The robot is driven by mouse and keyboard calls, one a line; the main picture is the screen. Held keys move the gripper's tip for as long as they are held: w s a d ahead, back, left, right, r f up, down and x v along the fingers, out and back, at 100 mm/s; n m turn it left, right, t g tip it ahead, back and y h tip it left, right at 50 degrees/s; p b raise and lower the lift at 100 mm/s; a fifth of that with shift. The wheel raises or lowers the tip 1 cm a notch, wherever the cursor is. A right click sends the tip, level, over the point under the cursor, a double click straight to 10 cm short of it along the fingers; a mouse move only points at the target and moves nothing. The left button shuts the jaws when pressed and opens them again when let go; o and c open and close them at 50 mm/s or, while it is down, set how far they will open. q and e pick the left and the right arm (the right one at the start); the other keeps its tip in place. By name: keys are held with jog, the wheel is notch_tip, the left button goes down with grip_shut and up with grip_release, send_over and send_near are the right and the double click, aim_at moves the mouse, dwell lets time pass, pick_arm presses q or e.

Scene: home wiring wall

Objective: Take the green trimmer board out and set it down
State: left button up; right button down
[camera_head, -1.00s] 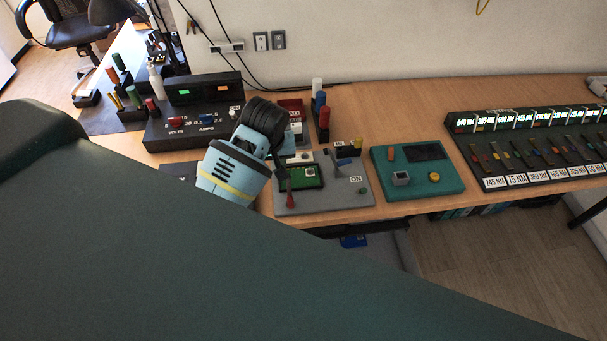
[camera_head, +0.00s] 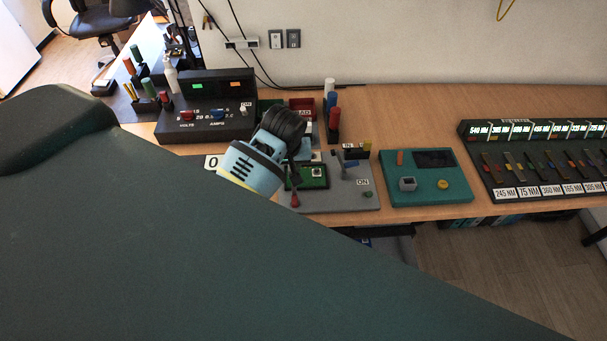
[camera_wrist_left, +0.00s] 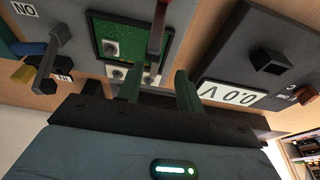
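The green trimmer board (camera_head: 314,176) lies in a grey fixture (camera_head: 345,200) on the bench, partly hidden by my left gripper in the head view. In the left wrist view the board (camera_wrist_left: 112,32) shows with small white-and-grey parts near its edge, and a red lever (camera_wrist_left: 158,22) crosses in front of it. My left gripper (camera_head: 296,153) is at the board's left and far side. In the wrist view its two dark green fingers (camera_wrist_left: 158,82) stand apart near the board's edge, with nothing seen gripped. Contact with the board cannot be told. My right gripper is out of view.
A teal box (camera_head: 425,190) with a yellow knob stands right of the fixture. A black power supply (camera_head: 205,122) is at the left; red, blue and white posts (camera_head: 331,110) stand behind. Bare bench (camera_head: 400,115) lies behind the teal box.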

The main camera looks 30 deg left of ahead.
aim_at(290, 171)
pick_arm(q)
jog(key=shift+w+x, duration=0.15)
jog(key=shift+x, duration=1.15)
jog(key=shift+w+x, duration=0.2)
jog(key=shift+x, duration=1.05)
grip_shut()
